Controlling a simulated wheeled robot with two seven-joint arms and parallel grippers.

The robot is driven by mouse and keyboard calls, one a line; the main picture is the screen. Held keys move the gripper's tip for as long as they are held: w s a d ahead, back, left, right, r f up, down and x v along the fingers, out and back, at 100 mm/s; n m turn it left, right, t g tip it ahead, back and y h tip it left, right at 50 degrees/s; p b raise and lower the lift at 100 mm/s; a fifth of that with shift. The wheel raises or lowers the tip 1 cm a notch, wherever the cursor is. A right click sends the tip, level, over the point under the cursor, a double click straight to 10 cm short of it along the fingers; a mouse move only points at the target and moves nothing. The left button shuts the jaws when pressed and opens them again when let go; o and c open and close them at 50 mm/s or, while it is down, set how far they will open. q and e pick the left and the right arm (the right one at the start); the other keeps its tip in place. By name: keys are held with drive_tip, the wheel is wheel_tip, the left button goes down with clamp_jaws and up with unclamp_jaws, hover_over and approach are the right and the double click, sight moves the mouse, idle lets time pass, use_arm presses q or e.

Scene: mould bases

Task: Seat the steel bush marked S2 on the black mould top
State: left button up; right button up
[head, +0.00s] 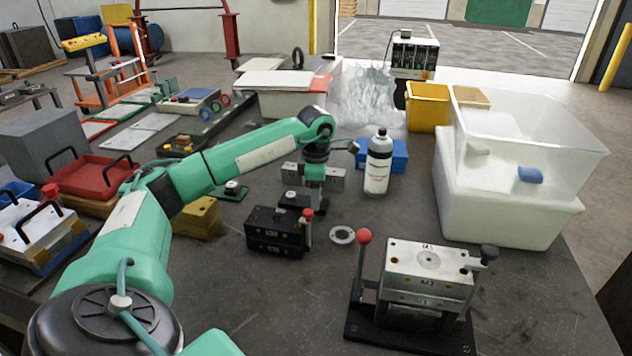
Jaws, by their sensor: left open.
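My left gripper (317,206) points down at the middle of the table, just behind the black mould; it is open, and its fingertips are small and partly hidden. A small steel bush (290,195) stands on a dark base just left of the gripper. Another small steel piece (232,185) stands on a dark base further left. No S2 mark is readable on either. The black mould (277,232) stands in front of the gripper, with a red-knobbed lever at its right side. A flat steel ring (342,235) lies on the table to its right. My right gripper is not in view.
A steel mould (428,265) with red- and black-knobbed levers stands front right. A white bottle (378,165) and blue bin (398,155) stand behind. A yellow block (198,218) lies left of the black mould. White bins (500,200) fill the right. The front middle table is clear.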

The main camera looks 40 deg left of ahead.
use_arm(q)
drive_tip(key=shift+f, duration=0.1)
drive_tip(key=c, duration=1.1)
drive_tip(key=shift+r+p, duration=0.85)
drive_tip(key=shift+r, duration=0.3)
